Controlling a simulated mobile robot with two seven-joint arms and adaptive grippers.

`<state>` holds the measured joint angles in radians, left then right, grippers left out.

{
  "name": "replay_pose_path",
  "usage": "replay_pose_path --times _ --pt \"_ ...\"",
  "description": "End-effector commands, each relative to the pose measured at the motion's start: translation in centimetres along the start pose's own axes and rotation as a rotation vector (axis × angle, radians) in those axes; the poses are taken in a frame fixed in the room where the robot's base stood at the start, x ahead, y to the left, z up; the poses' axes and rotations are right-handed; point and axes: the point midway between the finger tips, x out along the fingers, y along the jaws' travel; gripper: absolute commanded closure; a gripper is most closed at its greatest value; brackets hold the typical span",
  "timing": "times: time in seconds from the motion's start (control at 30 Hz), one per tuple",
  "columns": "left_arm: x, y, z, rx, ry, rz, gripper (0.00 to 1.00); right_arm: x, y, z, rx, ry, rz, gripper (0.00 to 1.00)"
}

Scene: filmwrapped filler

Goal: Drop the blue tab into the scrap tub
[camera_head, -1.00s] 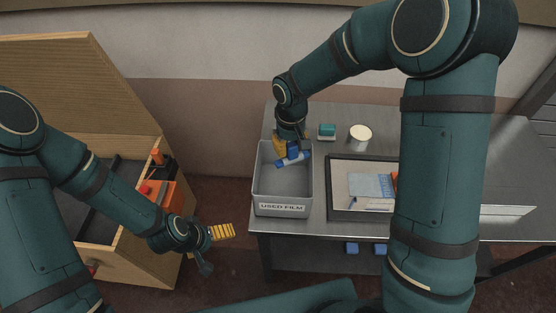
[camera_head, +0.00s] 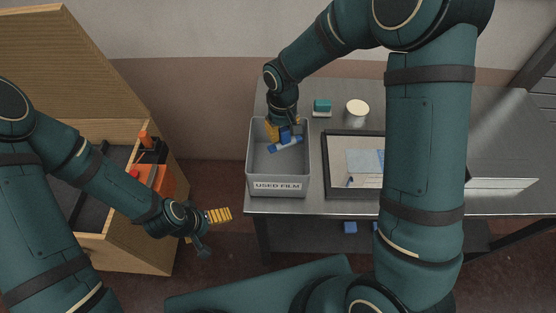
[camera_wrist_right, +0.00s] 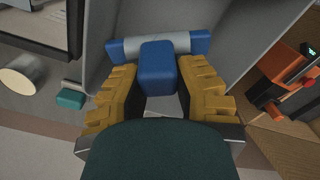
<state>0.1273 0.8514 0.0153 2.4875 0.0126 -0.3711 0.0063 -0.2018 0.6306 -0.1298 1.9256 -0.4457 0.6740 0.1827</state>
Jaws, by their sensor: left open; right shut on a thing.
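The blue tab (camera_wrist_right: 157,70) is a small blue block between the ridged yellow fingers of my right gripper (camera_wrist_right: 160,92), which is shut on it. A pale roll with blue ends (camera_wrist_right: 158,45) lies just beyond the tab, against it in the picture; I cannot tell whether they are joined. In the head view the right gripper (camera_head: 282,130) points down into the grey scrap tub (camera_head: 277,186), labelled USED FILM, with the roll (camera_head: 286,145) inside the tub's outline. Whether the roll touches the floor is unclear. My left gripper (camera_head: 214,218) is open and empty, left of the table.
The tub stands at the left end of a grey metal table (camera_head: 340,206). Right of it is a dark-edged tray (camera_head: 331,160); behind are a white cup (camera_head: 357,108) and a teal block (camera_head: 322,105). An open wooden chest (camera_head: 120,247) stands left.

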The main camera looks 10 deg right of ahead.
Motion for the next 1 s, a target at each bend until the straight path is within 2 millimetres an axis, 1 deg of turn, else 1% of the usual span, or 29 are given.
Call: replay_pose_path --times 0.17,0.2,0.27,0.57,0.67,0.77,0.87,1.0 --pt "-0.1 0.0 0.0 0.001 0.000 0.000 0.00 -0.1 0.0 0.0 0.000 0.001 0.000 1.00" --pt "-0.1 0.0 0.0 0.001 0.000 0.000 0.00 -0.1 0.0 0.0 0.000 0.001 0.000 0.66" --pt "-0.1 0.0 0.0 0.001 0.000 0.000 0.00 -0.1 0.0 0.0 0.000 0.001 0.000 0.45" --pt "-0.1 0.0 0.0 0.000 0.000 0.000 0.00 -0.1 0.0 0.0 0.000 0.001 0.000 0.44" --pt "-0.1 0.0 0.0 0.001 0.000 0.000 0.00 -0.5 0.0 -0.1 0.000 0.003 0.000 0.44" --pt "-0.1 0.0 0.0 0.000 0.000 0.000 0.00 -1.7 0.1 -0.1 0.001 0.005 0.001 0.44" --pt "-0.1 0.0 0.0 0.000 0.000 0.000 0.00 -3.5 0.1 -0.1 0.002 0.006 0.000 0.44" --pt "-0.1 0.0 0.0 0.000 0.000 0.000 0.00 -6.5 0.0 -0.1 0.000 0.007 0.000 0.44"
